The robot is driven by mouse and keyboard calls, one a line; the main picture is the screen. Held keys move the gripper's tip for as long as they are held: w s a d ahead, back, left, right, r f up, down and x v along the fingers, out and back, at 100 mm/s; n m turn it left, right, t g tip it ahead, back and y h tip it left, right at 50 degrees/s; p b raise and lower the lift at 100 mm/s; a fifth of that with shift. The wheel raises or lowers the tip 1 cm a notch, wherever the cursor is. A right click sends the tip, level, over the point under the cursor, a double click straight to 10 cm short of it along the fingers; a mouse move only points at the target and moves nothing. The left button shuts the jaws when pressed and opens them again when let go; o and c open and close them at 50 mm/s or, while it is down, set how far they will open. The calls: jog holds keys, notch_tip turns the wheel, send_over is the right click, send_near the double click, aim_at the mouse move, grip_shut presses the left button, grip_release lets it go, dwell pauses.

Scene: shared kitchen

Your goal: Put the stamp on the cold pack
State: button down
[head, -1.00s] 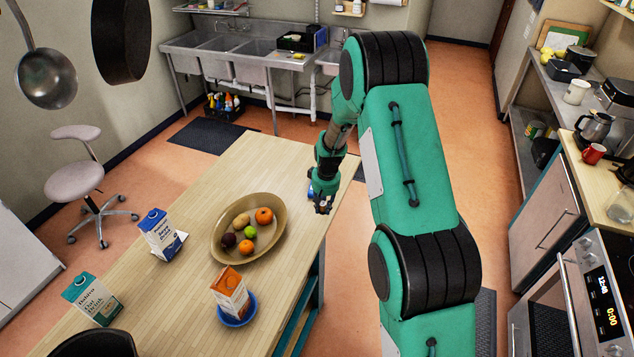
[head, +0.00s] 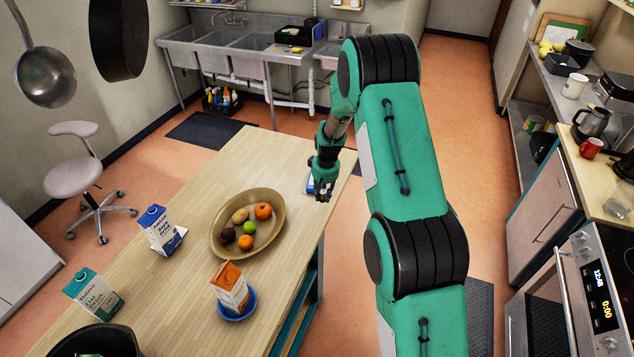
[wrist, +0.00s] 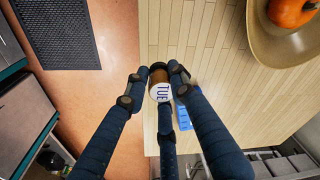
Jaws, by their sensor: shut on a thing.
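My gripper (wrist: 160,74) is shut on the stamp (wrist: 160,90), a small round piece with a brown end and a white face with dark letters reading "TUE". The cold pack (wrist: 182,116) is blue and shows in the wrist view right beside and beyond the stamp, partly hidden by my fingers. In the head view my gripper (head: 323,193) is at the table's right edge, and a bit of the cold pack (head: 311,187) shows just left of it. I cannot tell whether the stamp touches the pack.
A tan bowl (head: 219,247) of fruit stands on the wooden table (head: 190,210) left of my gripper. A blue-white carton (head: 158,230), a green carton (head: 92,291) and an orange carton (head: 231,288) on a blue dish stand nearer. The table's far end is clear.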

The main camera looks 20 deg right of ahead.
jog(key=w+d, duration=0.1)
jog(key=w, duration=0.3)
jog(key=w+p, duration=0.1)
jog(key=w, duration=0.3)
jog(key=w+d+f, duration=0.1)
jog(key=w, duration=0.3)
jog(key=shift+d, duration=0.3)
jog(key=shift+s+f+p, duration=0.1)
jog(key=shift+f+p, duration=0.1)
jog(key=shift+p, duration=0.1)
jog(key=shift+f+p, duration=0.35)
jog(key=shift+f, duration=1.25)
jog(key=shift+f, duration=0.1)
jog(key=c, duration=1.5)
grip_release()
jog(key=shift+o, duration=0.2)
notch_tip(320, 180, up, 12)
jog(key=s+b, duration=0.1)
jog(key=shift+s+b, duration=0.2)
jog(key=shift+b, duration=0.15)
